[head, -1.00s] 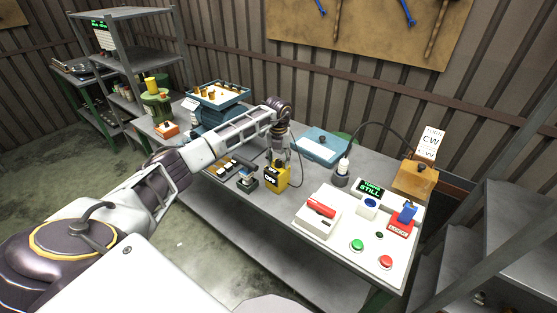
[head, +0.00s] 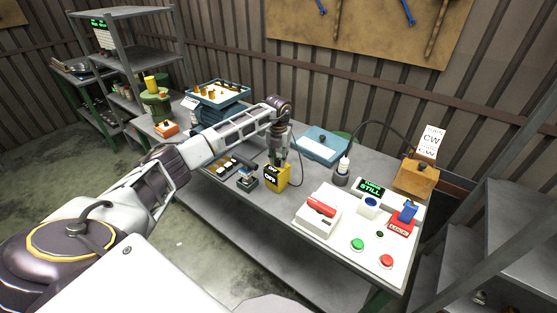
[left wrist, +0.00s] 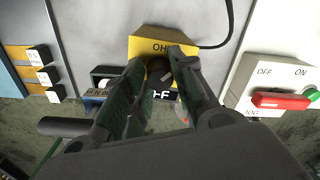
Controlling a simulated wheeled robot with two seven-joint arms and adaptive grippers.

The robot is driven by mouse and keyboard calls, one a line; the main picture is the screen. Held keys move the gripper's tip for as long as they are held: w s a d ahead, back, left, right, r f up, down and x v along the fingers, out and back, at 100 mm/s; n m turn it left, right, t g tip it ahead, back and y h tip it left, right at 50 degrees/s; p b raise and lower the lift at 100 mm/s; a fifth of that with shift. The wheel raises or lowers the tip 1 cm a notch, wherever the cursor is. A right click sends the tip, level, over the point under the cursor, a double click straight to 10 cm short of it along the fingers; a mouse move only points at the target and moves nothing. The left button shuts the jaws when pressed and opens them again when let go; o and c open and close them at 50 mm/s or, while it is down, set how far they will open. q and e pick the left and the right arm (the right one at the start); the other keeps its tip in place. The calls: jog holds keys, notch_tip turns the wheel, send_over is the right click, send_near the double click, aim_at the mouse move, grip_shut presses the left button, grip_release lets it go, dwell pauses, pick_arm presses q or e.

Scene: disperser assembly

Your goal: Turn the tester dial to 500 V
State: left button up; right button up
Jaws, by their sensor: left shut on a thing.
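The tester is a small yellow box (head: 277,181) with a dark label, near the front edge of the bench. In the left wrist view its yellow top (left wrist: 148,46) shows part of a word starting "OH", and a black label reads partly "F". Its round black dial (left wrist: 159,71) has a light pointer mark. My left gripper (head: 279,160) reaches down onto the tester from above. In the left wrist view its two fingers (left wrist: 158,78) are shut on the dial, one on each side. The dial's scale, including any 500 V mark, is hidden or unreadable. My right gripper is not in view.
Right of the tester is a white panel with a red-handled switch (head: 321,207), a green button (head: 357,244) and a red button (head: 386,261). Small dark parts (head: 246,181) lie left of it. A blue box (head: 321,144) stands behind. A black cable runs from the tester.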

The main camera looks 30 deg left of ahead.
aim_at(279, 160)
pick_arm(q)
jog(key=m+b, duration=0.1)
jog(key=m, duration=0.2)
jog(key=shift+m+b, duration=0.55)
jog(key=shift+m, duration=1.05)
jog(key=o, duration=1.1)
jog(key=shift+r, duration=0.2)
jog(key=shift+r, duration=5.85)
